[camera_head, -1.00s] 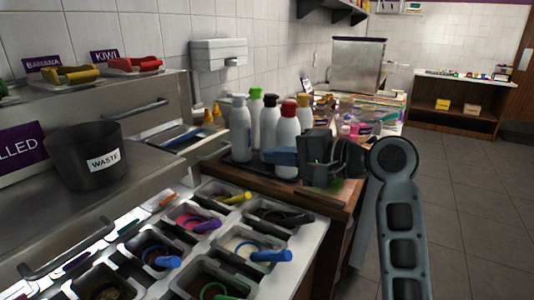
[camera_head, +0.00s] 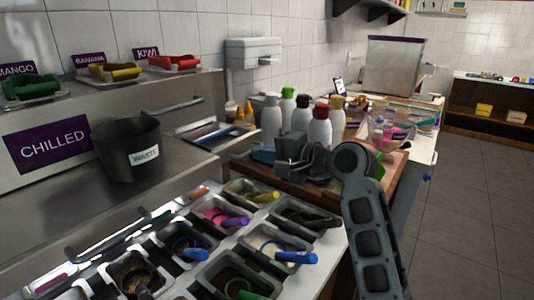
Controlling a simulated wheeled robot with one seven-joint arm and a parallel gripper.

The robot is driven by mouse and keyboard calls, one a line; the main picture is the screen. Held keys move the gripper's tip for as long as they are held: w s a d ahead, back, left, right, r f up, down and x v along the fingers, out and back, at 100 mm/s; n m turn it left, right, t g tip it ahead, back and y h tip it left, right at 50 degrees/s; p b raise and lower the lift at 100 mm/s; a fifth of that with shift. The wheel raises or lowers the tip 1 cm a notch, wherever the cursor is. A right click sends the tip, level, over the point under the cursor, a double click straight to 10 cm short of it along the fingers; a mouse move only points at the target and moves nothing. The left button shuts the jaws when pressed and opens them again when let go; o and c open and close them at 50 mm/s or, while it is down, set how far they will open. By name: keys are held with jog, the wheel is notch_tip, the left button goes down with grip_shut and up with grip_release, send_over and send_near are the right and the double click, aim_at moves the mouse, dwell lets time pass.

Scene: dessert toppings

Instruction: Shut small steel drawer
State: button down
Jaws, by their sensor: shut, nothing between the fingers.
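A small steel drawer (camera_head: 207,138) stands pulled out at the right end of the steel unit, below the wall dispenser. Its open top shows something blue inside. My gripper (camera_head: 261,155) is dark with bluish fingers and points left, to the right of the drawer and slightly lower in the picture. It is shut and empty. A gap seems to show between the fingertips and the drawer, but I cannot tell the depth. A second long handle (camera_head: 90,238) shows lower left, by a shallow space holding coloured items.
Several sauce bottles (camera_head: 320,127) stand just behind my gripper. Topping tubs with coloured-handled scoops (camera_head: 265,250) fill the counter in front. A black waste bin (camera_head: 128,150) stands on the steel ledge at left. The floor at right is clear.

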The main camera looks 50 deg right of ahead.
aim_at(201, 132)
jog(key=r+x, duration=0.1)
jog(key=x, duration=0.4)
jog(key=r+p+x, duration=0.1)
jog(key=x, duration=0.5)
jog(key=r+p+x, duration=0.1)
jog(key=x, duration=0.5)
jog(key=shift+w+a+r, duration=0.2)
jog(key=shift+w+r, duration=0.1)
jog(key=shift+w, duration=0.5)
jog(key=shift+w+r, duration=0.1)
jog(key=shift+r, duration=0.15)
